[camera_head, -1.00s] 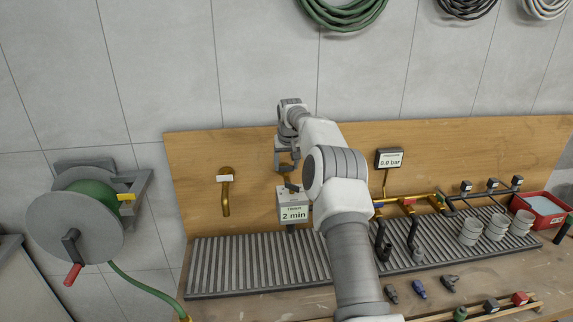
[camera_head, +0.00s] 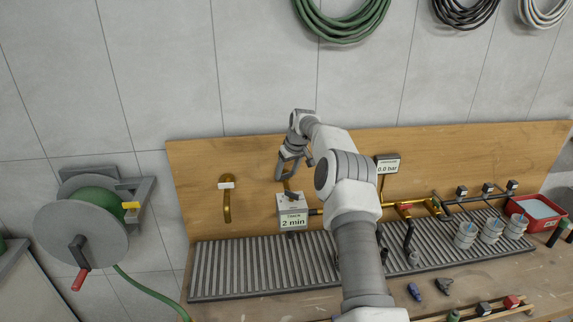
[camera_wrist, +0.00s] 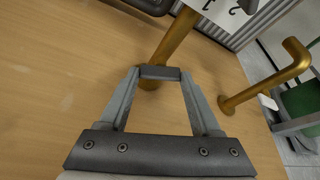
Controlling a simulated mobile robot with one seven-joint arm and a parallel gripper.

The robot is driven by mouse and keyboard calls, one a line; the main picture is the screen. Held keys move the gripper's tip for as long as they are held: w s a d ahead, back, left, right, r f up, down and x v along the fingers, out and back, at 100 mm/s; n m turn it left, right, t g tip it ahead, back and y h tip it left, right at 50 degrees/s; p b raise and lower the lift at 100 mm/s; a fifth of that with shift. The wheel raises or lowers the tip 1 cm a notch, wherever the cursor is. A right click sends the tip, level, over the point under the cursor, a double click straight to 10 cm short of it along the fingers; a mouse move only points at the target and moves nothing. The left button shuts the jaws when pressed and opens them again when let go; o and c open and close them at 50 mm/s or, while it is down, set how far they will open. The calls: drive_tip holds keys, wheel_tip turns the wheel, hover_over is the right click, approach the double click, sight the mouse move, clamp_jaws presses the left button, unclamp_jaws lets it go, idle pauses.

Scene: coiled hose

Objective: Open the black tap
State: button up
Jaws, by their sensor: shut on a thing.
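The black tap is a short dark bar handle (camera_wrist: 160,73) at the upper part of a brass spout pipe (camera_wrist: 177,36) on the wooden board. In the wrist view my gripper (camera_wrist: 160,72) is shut on this bar, with one finger at each end. In the head view my gripper (camera_head: 287,176) is at the board just above the timer box, and the handle is too small and covered to make out there.
The timer box (camera_head: 293,211) reads 2 min, close below my gripper. A second brass spout (camera_head: 227,206) with a white handle (camera_head: 226,186) is to the left. The pressure display (camera_head: 388,165) reads 0.0 bar. A hose reel (camera_head: 82,235) stands far left.

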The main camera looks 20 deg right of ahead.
drive_tip(key=n+y+p, duration=0.1)
drive_tip(key=n, duration=0.1)
drive_tip(key=shift+d+r+n, duration=0.1)
drive_tip(key=shift+n, duration=0.3)
drive_tip(key=shift+n+p, duration=0.3)
drive_tip(key=shift+p, duration=0.05)
drive_tip(key=shift+n+g+y, duration=0.3)
drive_tip(key=shift+n+y, duration=0.1)
drive_tip(key=shift+n, duration=0.2)
drive_tip(key=o, duration=1.4)
drive_tip(key=shift+d+r, duration=0.1)
drive_tip(key=shift+r, duration=0.2)
drive_tip(key=v, duration=1.6)
drive_tip(key=shift+s+r+b, duration=0.15)
drive_tip(key=shift+r+b, duration=0.2)
drive_tip(key=shift+b, duration=0.05)
